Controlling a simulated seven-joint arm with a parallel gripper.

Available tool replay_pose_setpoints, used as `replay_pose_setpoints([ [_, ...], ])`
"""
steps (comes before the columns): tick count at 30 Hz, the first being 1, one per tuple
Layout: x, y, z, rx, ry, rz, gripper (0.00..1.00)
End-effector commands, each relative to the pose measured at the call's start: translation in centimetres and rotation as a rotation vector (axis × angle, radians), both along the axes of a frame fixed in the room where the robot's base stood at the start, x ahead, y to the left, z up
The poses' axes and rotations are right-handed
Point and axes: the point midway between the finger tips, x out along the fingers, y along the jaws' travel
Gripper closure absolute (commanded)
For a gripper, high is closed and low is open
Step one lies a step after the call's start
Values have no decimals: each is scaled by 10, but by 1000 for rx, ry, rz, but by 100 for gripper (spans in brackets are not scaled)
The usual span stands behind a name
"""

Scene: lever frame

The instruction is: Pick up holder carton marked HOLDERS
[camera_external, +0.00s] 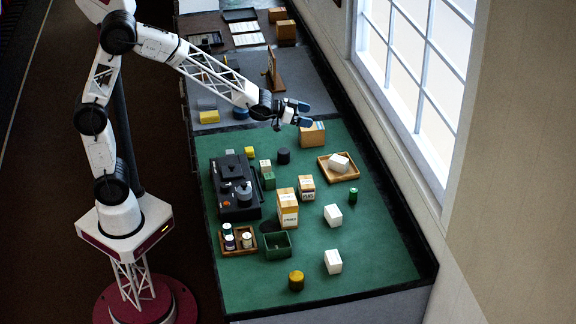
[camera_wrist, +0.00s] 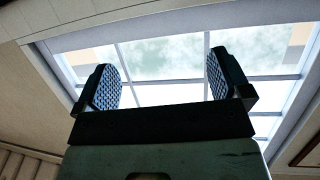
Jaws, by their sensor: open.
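Several tan cartons stand on the green mat: a tall one with a white label (camera_external: 287,212) near the middle, a smaller labelled one (camera_external: 306,188) to its right, and a wide one (camera_external: 313,135) at the far end. The labels are too small to read, so I cannot tell which says HOLDERS. My gripper (camera_external: 303,114) is above the far end of the mat, close to the wide carton in the picture, tilted sideways toward the window. In the wrist view my gripper (camera_wrist: 167,82) has its two fingers wide apart with nothing between them.
A black machine (camera_external: 235,205) is on the left of the mat. A wooden tray (camera_external: 326,172) with a white block is at right. A green bin (camera_external: 277,251), white blocks (camera_external: 333,262) and a yellow can (camera_external: 296,281) are nearer. The window wall (camera_external: 425,75) borders the right side.

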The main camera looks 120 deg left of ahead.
Motion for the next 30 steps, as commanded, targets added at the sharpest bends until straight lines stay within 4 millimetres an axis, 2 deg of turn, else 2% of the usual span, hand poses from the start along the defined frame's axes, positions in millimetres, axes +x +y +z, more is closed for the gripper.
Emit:
replay_pose_setpoints([
  [1, -2, 13, -3, 7, -12, 8, 4],
  [8, -12, 56, -12, 38, -73, 28, 4],
  [9, -19, 59, -22, 30, -60, 34, 4],
  [21, -81, 89, -107, -41, 40, 86, 4],
  [25, -92, 92, -121, -53, 57, 93, 4],
  [30, -95, 93, -125, -57, 62, 95, 4],
])
